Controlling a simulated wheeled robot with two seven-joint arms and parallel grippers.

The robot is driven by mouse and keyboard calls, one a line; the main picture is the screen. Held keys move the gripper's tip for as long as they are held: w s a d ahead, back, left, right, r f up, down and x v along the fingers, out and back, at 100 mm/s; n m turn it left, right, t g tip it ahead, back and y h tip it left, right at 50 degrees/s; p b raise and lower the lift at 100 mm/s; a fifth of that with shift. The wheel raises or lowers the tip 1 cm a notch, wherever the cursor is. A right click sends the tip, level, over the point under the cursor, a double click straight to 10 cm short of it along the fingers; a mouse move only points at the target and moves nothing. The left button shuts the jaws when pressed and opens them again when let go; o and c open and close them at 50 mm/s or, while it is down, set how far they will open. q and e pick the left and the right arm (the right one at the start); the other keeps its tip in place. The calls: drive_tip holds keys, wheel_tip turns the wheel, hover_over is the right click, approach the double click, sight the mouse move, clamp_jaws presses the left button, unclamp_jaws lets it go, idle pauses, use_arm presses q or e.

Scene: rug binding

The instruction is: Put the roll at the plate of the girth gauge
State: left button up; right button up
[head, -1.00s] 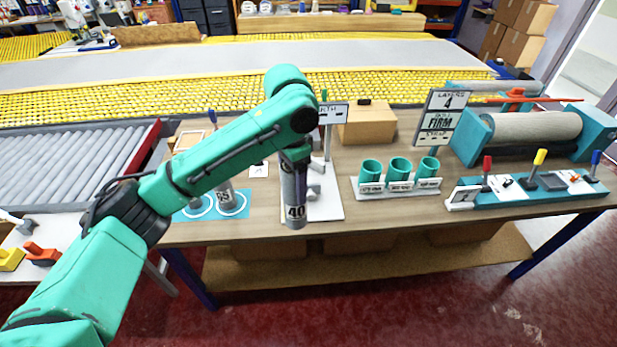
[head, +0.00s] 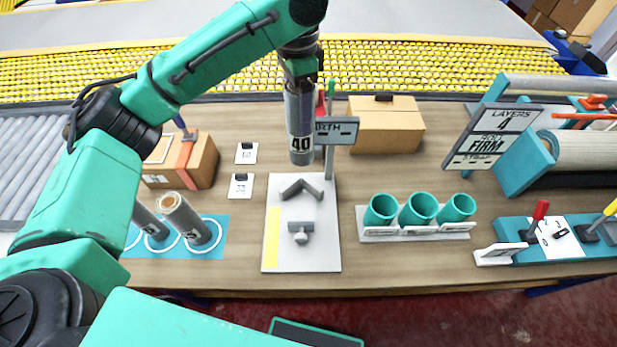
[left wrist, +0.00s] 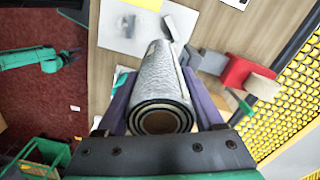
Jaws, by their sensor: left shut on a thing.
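My left gripper (head: 300,78) is shut on a grey roll marked 40 (head: 300,130), which hangs upright. In the left wrist view the roll (left wrist: 158,85) lies between the two fingers, its spiral end towards the camera. The girth gauge has a white plate (head: 318,255) with a yellow strip, a grey V-shaped block (head: 302,187) and a small grey T-shaped piece (head: 301,230). The roll appears above the plate's far end, apart from the V block. What looks like my right gripper (left wrist: 72,56) shows small in the left wrist view.
Two more rolls (head: 185,215) stand on a blue mat (head: 215,250) left of the gauge. Several teal cups (head: 418,208) stand to its right. A cardboard box (head: 385,128) is behind, and a LAYERS/FIRM sign (head: 495,135) with a roller machine is further right.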

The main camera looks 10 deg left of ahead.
sight(299, 131)
use_arm(q)
drive_tip(key=f, duration=0.2)
drive_tip(key=s+f, duration=0.1)
drive_tip(key=f, duration=0.1)
drive_tip(key=shift+s+d+b, duration=0.1)
drive_tip(key=shift+b, duration=0.3)
wheel_tip(299, 131, down, 15)
drive_tip(key=shift+s+p, duration=0.3)
drive_tip(key=shift+s, duration=0.1)
drive_tip(key=o, duration=1.4)
drive_tip(key=shift+o, duration=0.2)
use_arm(e)
drive_tip(key=shift+s+d+f, duration=0.1)
drive_tip(key=shift+s, duration=1.05)
use_arm(q)
drive_tip(key=shift+r, duration=0.1)
